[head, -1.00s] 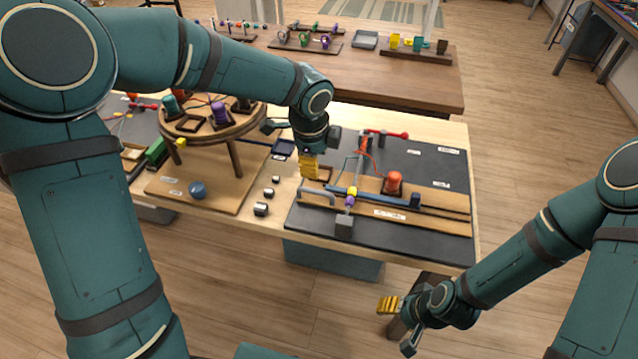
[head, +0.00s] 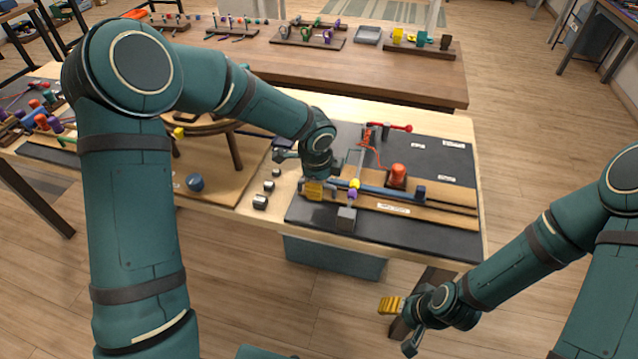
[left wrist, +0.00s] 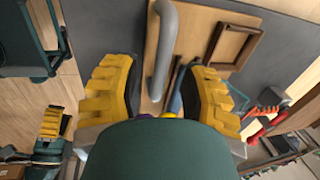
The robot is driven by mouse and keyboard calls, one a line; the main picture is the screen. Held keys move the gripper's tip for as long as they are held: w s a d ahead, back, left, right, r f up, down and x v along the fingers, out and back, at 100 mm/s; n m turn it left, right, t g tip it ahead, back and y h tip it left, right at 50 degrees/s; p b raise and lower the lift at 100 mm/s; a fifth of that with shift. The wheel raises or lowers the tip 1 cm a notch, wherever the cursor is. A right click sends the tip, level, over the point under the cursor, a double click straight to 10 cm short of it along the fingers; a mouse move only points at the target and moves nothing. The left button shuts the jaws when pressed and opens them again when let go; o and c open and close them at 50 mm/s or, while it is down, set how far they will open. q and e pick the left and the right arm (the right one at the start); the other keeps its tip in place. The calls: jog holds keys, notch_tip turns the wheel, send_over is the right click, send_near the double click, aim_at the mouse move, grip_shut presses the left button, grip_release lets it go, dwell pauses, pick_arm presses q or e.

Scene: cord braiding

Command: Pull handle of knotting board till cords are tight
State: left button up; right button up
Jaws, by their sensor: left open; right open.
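The knotting board (head: 440,235) lies on the near table, with a dark base, wooden strips and a blue sliding bar (head: 385,190). A yellow and a purple bead (head: 354,184) sit near a grey block (head: 346,218). Red cord (head: 370,150) runs near the red clamp at the back. My left gripper (head: 316,188) is open over the board's left end and hides the handle in the head view. In the left wrist view the grey bar handle (left wrist: 164,45) lies between its spread yellow fingers, ahead of the palm; contact is unclear. My right gripper (head: 402,325) is open and empty, off the table's front edge.
An orange-red weight (head: 397,175) stands on the board. Several small metal blocks (head: 262,201) and a blue ball (head: 195,182) are to its left, by a round wooden stand (head: 235,150). A second table (head: 400,80) with racks stands behind.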

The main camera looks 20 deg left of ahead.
pick_arm(q)
grip_shut()
